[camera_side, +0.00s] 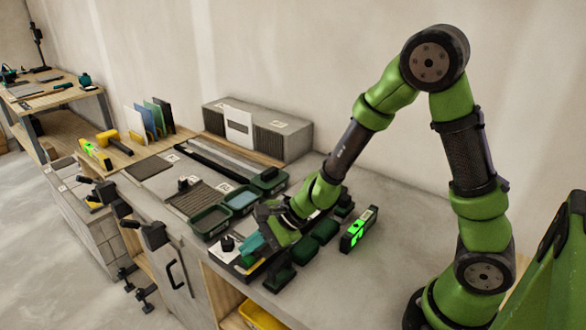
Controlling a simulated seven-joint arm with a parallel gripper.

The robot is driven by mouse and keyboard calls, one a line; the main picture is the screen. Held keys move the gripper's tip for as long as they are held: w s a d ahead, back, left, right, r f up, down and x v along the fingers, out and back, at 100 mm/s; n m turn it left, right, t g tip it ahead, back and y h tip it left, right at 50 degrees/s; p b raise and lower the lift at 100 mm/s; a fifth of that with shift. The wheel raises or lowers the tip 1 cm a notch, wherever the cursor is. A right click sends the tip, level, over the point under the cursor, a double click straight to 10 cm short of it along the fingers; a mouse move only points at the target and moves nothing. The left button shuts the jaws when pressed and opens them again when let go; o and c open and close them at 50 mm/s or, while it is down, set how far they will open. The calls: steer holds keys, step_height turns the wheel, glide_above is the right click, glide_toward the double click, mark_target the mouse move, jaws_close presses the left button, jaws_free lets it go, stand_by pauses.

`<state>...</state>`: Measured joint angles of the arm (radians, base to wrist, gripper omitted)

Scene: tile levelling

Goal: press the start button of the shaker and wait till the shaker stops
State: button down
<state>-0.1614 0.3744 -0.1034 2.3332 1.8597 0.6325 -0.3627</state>
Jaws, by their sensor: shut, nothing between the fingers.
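My gripper (254,243) is shut with nothing in it, pointing down and to the left over a low, dark-framed unit (236,262) near the bench's front edge. This unit may be the shaker, but I cannot be sure. The start button is not distinguishable; my gripper hides part of this area. I cannot tell whether the fingertips touch anything. A dark green box (358,230) with a bright green lit face stands to the right of my gripper.
Green trays (210,222) lie left of my gripper, with a ribbed dark mat (195,199) beyond. A grey block (257,132) stands against the wall. Black clamps (153,236) stick out along the front edge. A yellow bin (262,318) sits below the bench.

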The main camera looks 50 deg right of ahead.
mark_target(253, 258)
steer(key=shift+f, duration=0.25)
steer(key=shift+f, duration=0.5)
stand_by(0.8)
steer(key=shift+r, duration=0.95)
steer(key=shift+r, duration=2.5)
